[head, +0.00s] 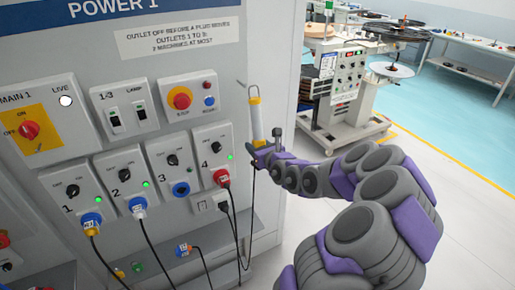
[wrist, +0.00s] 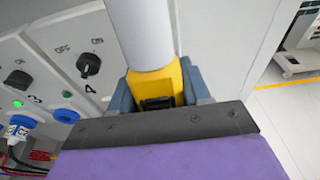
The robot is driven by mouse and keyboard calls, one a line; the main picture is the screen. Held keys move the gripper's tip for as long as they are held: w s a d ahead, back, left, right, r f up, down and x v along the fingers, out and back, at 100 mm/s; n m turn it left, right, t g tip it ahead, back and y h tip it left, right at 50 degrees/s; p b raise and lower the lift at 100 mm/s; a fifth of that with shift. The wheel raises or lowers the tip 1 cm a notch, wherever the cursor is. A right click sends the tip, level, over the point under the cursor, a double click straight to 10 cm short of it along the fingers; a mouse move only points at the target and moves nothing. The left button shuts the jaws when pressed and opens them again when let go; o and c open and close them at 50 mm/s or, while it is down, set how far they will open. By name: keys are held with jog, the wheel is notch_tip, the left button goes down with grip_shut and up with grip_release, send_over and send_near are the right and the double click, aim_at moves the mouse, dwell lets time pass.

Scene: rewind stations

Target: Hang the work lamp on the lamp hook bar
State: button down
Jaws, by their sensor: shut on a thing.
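The work lamp (head: 256,121) has a pale tube between yellow ends and stands nearly upright beside the right edge of the power panel. My gripper (head: 262,152) is shut on its lower yellow handle. In the wrist view the lamp's pale tube (wrist: 142,35) rises from the yellow handle (wrist: 176,88) between the blue-grey fingers of my gripper (wrist: 160,92). A thin metal bar (head: 241,84), seemingly the lamp hook bar, sticks out from the panel near the lamp's top. I cannot tell whether lamp and bar touch. A dark cable (head: 251,215) hangs below the lamp.
The grey power panel (head: 215,75) carries switches, knobs and a red stop button (head: 180,98) left of the lamp. Plugged cables hang from its lower sockets. A rewind machine (head: 345,80) stands behind to the right. Pale floor (head: 465,210) is clear at right.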

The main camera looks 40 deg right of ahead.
jog(key=shift+w+d, duration=0.2)
jog(key=shift+w, duration=0.05)
jog(key=shift+w+f, duration=0.1)
jog(key=shift+w, duration=0.15)
jog(key=x, duration=0.1)
jog(key=p+x, duration=0.1)
jog(key=x, duration=0.1)
jog(key=p+x, duration=0.1)
jog(key=x, duration=0.1)
jog(key=shift+w+a, duration=0.2)
jog(key=shift+a, duration=0.15)
jog(key=shift+d, duration=0.1)
dwell(0.5)
jog(key=shift+c, duration=2.2)
grip_release()
jog(key=shift+f, duration=0.1)
